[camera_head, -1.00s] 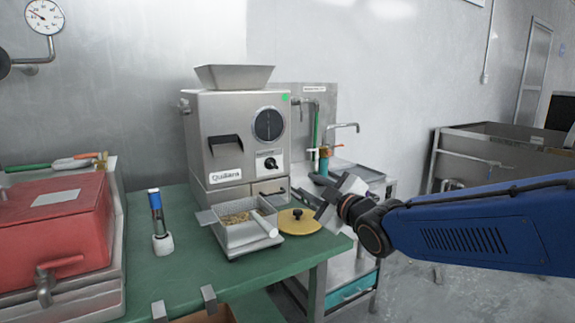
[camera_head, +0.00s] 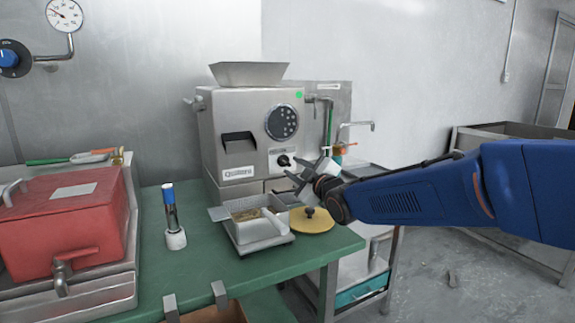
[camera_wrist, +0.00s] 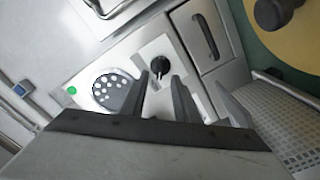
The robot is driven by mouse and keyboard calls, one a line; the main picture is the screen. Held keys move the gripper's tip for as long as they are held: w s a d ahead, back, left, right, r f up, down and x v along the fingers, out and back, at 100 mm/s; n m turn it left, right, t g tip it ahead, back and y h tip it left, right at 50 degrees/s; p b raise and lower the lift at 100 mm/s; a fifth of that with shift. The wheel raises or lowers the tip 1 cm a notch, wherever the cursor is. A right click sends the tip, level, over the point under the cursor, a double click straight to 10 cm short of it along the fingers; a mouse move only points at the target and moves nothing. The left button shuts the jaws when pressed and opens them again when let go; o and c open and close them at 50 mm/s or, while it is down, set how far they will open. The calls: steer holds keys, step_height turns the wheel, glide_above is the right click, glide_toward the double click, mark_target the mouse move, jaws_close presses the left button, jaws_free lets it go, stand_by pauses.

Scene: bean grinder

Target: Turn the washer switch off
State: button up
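The grey bean grinder (camera_head: 250,130) stands on the green table. Its front has a small black rotary knob (camera_head: 283,160) on a light plate, below a round dark dial (camera_head: 282,122). No label reading "washer" is legible. My gripper (camera_head: 308,176) is just in front of and to the lower right of the knob, with its fingers spread and nothing held. In the wrist view the knob (camera_wrist: 160,67) shows with its pointer near the fingertips (camera_wrist: 160,80). The perforated dial (camera_wrist: 112,90) is to its left. I cannot tell whether a finger touches the knob.
A metal tray of beans (camera_head: 254,228) and a yellow lid (camera_head: 312,221) are below my gripper. A red box (camera_head: 65,222) and a blue-topped tool (camera_head: 171,215) stand left. A blue knob (camera_head: 10,58) and a gauge (camera_head: 65,14) are on the wall.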

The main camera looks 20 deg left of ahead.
mark_target(286, 163)
steer(key=shift+x, duration=2.6)
jaws_close()
